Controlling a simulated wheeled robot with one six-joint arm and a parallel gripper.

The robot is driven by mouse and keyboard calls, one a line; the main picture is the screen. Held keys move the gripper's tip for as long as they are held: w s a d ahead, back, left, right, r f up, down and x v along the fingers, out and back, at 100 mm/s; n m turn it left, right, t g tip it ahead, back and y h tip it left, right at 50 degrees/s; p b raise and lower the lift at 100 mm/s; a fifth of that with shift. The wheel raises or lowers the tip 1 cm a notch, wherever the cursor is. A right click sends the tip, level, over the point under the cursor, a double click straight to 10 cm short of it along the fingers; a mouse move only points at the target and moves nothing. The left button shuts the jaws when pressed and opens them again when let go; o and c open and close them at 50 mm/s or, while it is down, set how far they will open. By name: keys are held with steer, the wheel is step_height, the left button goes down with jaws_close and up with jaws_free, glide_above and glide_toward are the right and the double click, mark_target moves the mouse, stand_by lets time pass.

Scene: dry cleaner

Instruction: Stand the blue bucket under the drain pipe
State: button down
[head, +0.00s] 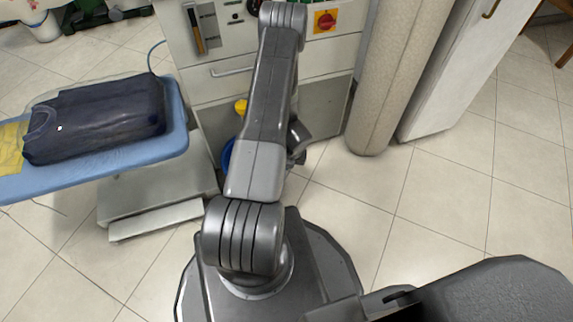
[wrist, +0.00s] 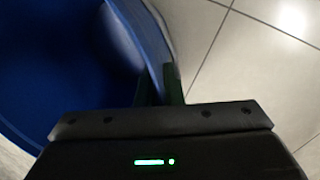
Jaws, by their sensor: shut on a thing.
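The blue bucket (head: 227,157) shows only as a sliver left of my arm in the head view, low in front of the grey machine; my arm hides most of it. In the wrist view the bucket (wrist: 60,75) fills the left side, and I look into its dark blue inside. My gripper (wrist: 160,88) is shut on the bucket's wall at the rim, with one finger on each side of it. A small yellow part (head: 241,106) shows on the machine just above the bucket; I cannot tell whether it belongs to the drain pipe. No drain pipe is clearly seen.
The grey machine (head: 222,84) stands behind my arm. A thick beige column (head: 395,75) and a white cabinet (head: 450,75) stand to the right. A blue ironing board (head: 178,135) with folded dark clothing (head: 95,120) is at left. Tiled floor (head: 455,205) is free at right.

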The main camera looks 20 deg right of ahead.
steer(key=c, duration=1.6)
jaws_free()
steer(key=shift+o, duration=0.2)
steer(key=p+v, duration=0.4)
steer(key=v, duration=0.8)
steer(key=shift+p, duration=0.3)
steer(key=shift+r, duration=0.1)
